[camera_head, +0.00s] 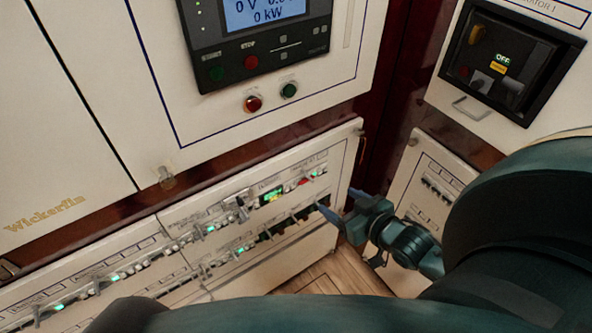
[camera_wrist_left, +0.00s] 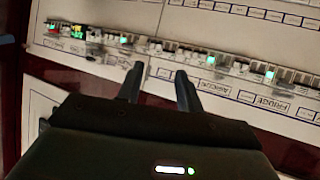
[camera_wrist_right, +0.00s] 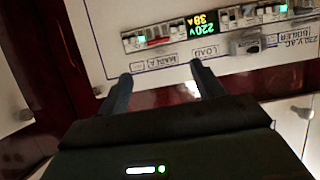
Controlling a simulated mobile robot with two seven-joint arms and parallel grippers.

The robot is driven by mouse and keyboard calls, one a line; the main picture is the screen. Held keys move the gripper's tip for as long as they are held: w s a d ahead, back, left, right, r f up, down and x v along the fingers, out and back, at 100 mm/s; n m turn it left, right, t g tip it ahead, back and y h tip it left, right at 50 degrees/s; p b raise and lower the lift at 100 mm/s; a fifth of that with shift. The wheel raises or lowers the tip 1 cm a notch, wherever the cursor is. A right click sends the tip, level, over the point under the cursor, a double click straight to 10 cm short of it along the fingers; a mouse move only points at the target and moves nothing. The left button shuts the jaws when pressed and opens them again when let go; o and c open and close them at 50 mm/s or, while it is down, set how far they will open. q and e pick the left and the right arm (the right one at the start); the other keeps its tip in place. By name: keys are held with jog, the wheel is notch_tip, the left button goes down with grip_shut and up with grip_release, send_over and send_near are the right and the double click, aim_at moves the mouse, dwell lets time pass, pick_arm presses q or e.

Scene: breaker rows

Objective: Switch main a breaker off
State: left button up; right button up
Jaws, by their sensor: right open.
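The main A breaker (camera_wrist_right: 152,41), with a red part and a green light beside it, sits in the upper breaker row. Its MAIN A label appears upside down in the right wrist view. It also shows in the head view (camera_head: 303,182), near the row's right end. My right gripper (camera_wrist_right: 160,78) is open and empty, its fingers pointing at the panel around the label; whether they touch is unclear. In the head view my right gripper (camera_head: 340,203) is at the panel's right edge. My left gripper (camera_wrist_left: 160,74) is open and empty, facing a breaker row farther along.
A lit volt and amp display (camera_wrist_right: 195,25) sits beside the main A breaker. Several other breakers with green lights line the rows (camera_head: 205,228). A control unit (camera_head: 262,35) is above. A black-framed switch box (camera_head: 505,65) is at the right.

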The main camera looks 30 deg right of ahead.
aim_at(313, 180)
jog(key=x, duration=0.5)
jog(key=b+x, duration=0.1)
jog(key=x, duration=0.5)
jog(key=shift+w+d, duration=0.2)
jog(key=shift+w, duration=0.05)
jog(key=shift+w+f, duration=0.2)
jog(key=shift+w, duration=0.25)
pick_arm(q)
jog(key=shift+s+d+f, duration=0.15)
jog(key=shift+s+f, duration=0.65)
